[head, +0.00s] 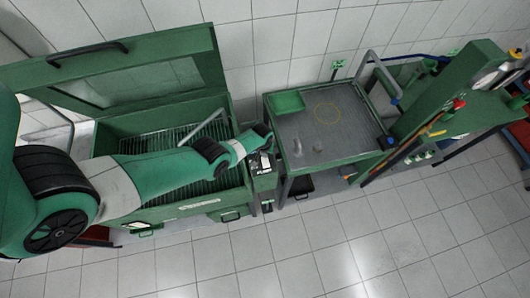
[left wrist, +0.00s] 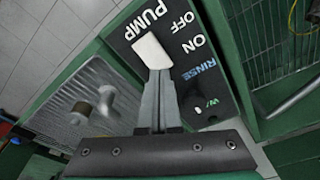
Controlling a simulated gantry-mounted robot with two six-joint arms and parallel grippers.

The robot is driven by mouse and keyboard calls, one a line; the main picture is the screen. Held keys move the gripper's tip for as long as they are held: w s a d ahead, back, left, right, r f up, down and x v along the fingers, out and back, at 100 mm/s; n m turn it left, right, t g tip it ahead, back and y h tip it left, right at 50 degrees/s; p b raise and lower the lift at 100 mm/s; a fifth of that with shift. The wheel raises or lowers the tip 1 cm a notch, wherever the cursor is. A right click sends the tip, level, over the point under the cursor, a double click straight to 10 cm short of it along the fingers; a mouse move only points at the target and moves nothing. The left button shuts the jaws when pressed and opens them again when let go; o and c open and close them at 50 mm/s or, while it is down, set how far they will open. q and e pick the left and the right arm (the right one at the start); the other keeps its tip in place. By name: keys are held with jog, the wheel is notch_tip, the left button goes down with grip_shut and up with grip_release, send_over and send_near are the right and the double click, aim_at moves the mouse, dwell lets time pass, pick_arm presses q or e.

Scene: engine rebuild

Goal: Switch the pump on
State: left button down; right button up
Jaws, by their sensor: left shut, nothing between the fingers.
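The control panel (head: 263,165) is a dark plate on the right end of the green washer tank in the head view. In the left wrist view the panel (left wrist: 190,45) reads PUMP, OFF, ON and RINSE. A white pump switch lever (left wrist: 152,50) stands beside OFF and ON; I cannot tell which setting it is in. My left gripper (left wrist: 158,74) is shut and empty, its tips overlapping the lever's lower end in that view; contact is unclear. In the head view the left gripper (head: 264,142) is over the panel. My right gripper is not in view.
The washer tank (head: 237,192) has its lid (head: 120,72) raised and a grated inside. A grey-topped table (head: 345,135) with a green tray (head: 285,103) and small metal parts stands right of the panel. A round knob (left wrist: 201,113) sits near RINSE.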

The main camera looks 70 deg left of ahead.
pick_arm(q)
jog(key=shift+f+b, duration=0.95)
dwell(0.4)
notch_tip(320, 180, up, 7)
jog(key=p, duration=0.7)
jog(key=shift+r, duration=0.1)
dwell(0.4)
